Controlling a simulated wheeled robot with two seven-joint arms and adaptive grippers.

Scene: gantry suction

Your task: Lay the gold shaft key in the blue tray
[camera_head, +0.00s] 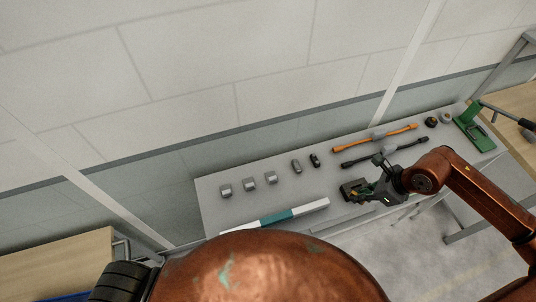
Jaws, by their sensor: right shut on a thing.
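My right gripper (364,191) is at the front of the grey table, its arm coming in from the right. It is shut at a small dark block (348,192) where a small yellowish piece shows, which looks like the gold shaft key. The key is too small and too covered by the fingers to see clearly. A blue edge (66,297), possibly the blue tray, shows at the bottom left on a wooden table, mostly cut off by the frame. My left gripper is not in view.
A white and teal strip (278,216) lies at the front. A wooden table (60,262) stands at the left.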

